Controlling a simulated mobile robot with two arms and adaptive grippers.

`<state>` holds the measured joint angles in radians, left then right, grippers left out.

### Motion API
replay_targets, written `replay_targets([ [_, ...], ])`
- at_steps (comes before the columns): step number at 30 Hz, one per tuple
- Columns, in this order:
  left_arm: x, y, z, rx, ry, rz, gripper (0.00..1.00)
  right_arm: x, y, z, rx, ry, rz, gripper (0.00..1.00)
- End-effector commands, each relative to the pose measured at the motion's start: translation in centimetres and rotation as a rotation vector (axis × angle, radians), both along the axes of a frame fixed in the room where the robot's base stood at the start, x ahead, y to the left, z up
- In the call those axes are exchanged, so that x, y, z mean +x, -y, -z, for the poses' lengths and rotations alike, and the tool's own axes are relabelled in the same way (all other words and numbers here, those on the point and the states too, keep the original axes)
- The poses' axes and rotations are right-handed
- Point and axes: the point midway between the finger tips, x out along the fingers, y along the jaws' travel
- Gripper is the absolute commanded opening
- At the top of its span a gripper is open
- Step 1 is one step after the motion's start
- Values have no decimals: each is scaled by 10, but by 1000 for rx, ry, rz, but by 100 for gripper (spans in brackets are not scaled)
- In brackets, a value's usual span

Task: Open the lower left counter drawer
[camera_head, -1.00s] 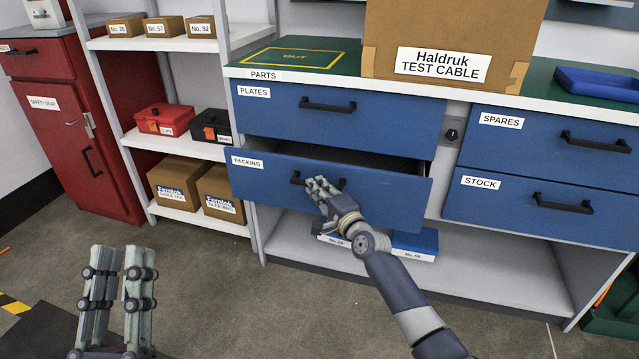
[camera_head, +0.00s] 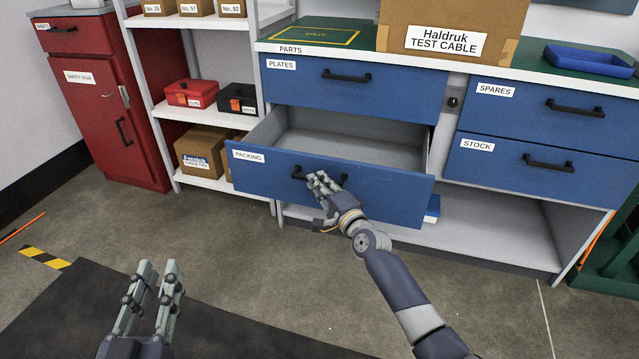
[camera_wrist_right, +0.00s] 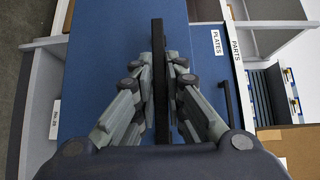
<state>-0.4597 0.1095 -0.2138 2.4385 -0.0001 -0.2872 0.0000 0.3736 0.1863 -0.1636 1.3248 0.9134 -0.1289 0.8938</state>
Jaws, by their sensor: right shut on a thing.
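The lower left counter drawer (camera_head: 262,180), blue and labelled PACKING, stands well out from the counter. Its grey inside (camera_head: 350,139) shows and looks empty where I can see it. My right gripper (camera_head: 324,184) is shut on the drawer's black bar handle (camera_head: 300,174). In the right wrist view the handle (camera_wrist_right: 158,60) runs between the fingers of the gripper (camera_wrist_right: 160,90). My left gripper (camera_head: 160,268) is at the lower left, away from the counter, with its two fingers a small gap apart and nothing between them.
The PLATES drawer (camera_head: 390,97) above is closed, as are SPARES (camera_head: 520,106) and STOCK (camera_head: 500,165) at right. A shelf rack with boxes (camera_head: 200,150) and a red cabinet (camera_head: 95,130) stand to the left. The floor before the drawer (camera_head: 240,240) is clear.

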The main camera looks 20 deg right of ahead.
Motion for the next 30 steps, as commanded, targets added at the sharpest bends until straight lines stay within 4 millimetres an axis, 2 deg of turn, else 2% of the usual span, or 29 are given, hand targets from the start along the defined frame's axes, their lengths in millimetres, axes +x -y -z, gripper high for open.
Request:
replay_targets([
  [11,0,0,0,0,0,0,25,0,1,0,0,-1,1,0],
  [12,0,0,0,0,0,0,25,0,1,0,0,-1,1,16],
  [14,0,0,0,0,0,0,25,0,1,0,0,0,1,29],
  [15,0,0,0,0,0,0,25,0,1,0,0,0,1,32],
  [25,0,0,1,-1,0,0,25,-1,0,0,1,1,1,32],
  [30,0,0,0,0,0,0,25,-11,2,0,3,0,0,32],
])
